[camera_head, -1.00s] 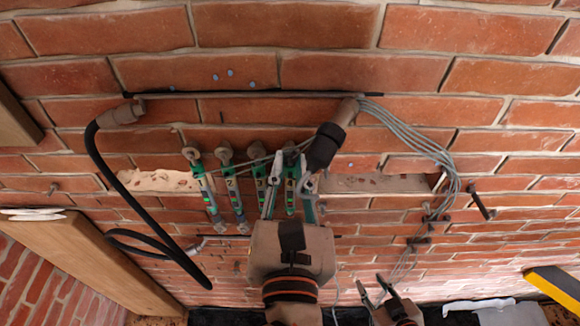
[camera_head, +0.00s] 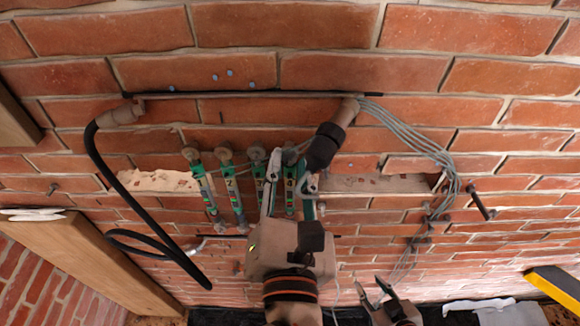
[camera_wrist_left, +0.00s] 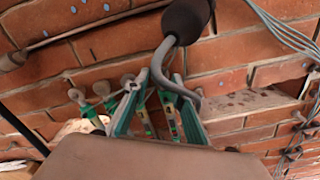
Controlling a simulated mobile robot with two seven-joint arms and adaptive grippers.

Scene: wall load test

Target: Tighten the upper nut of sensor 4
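Several green-framed sensors hang in a row on the brick wall. Sensor 4 (camera_head: 290,192) is the rightmost, and its top lies partly behind my left gripper, so I cannot clearly see its upper nut. My left gripper (camera_head: 291,168) is open, with its fingers on either side of the upper part of sensor 4. In the left wrist view the open fingers (camera_wrist_left: 160,103) show green strips between them. I cannot tell whether they touch the nut. My right gripper (camera_head: 371,287) is open and empty, low in the head view, away from the sensors.
A dark-ended pipe (camera_head: 325,147) comes down close to my left fingers; a bent grey rod (camera_wrist_left: 161,62) runs from it between them. Grey cables (camera_head: 420,145) hang at the right. A black hose (camera_head: 105,175) loops at the left. A bolt (camera_head: 481,205) sticks out right.

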